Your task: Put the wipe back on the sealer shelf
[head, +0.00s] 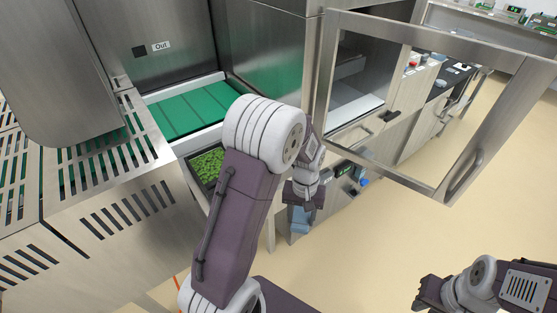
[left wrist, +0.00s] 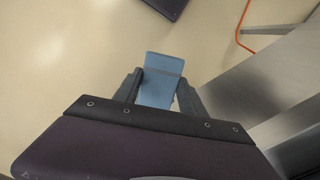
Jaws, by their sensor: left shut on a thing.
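My left gripper (head: 304,205) is shut on the light-blue wipe (head: 299,220), near the middle of the head view. In the left wrist view the wipe (left wrist: 161,82) sticks out past the two dark fingers of the left gripper (left wrist: 158,92), with floor behind it. The wipe hangs in front of the steel machine with the open glazed door (head: 386,176). My left arm hides part of that machine's front, and I cannot make out the shelf clearly. My right gripper (head: 428,293) is at the lower right, away from the machine; its fingers are too unclear to judge.
The door swings out to the right with its handle (head: 465,178) toward the floor. A green belt (head: 190,110) and a tray of green pieces (head: 207,165) lie left of my arm. A small blue item (head: 363,182) is beside a control panel (head: 345,170). Floor at right is clear.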

